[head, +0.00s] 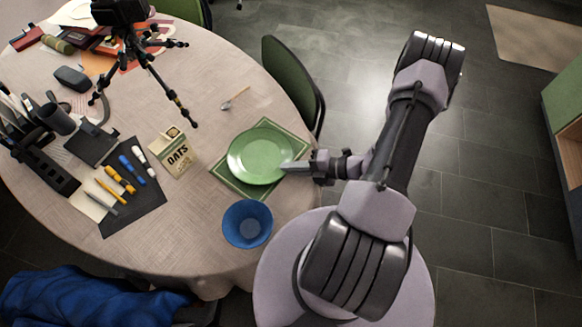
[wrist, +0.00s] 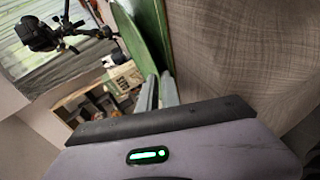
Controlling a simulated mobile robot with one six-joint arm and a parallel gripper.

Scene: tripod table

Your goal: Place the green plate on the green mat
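The green plate (head: 260,155) is round and lies over the middle of the green mat (head: 236,184), whose corners and edges show around it. Whether the plate touches the mat or is slightly above it is hard to tell. My gripper (head: 296,166) is at the plate's right rim, with its fingers close together on the rim. In the wrist view the fingers (wrist: 159,92) are on either side of the edge of the plate (wrist: 128,32), which runs up and away from them.
A blue bowl (head: 247,223) stands just below the mat. An oats box (head: 174,153) is to the left, and a spoon (head: 235,98) lies above. A black tripod (head: 143,62) stands farther back. A green chair (head: 292,82) is at the table's right edge.

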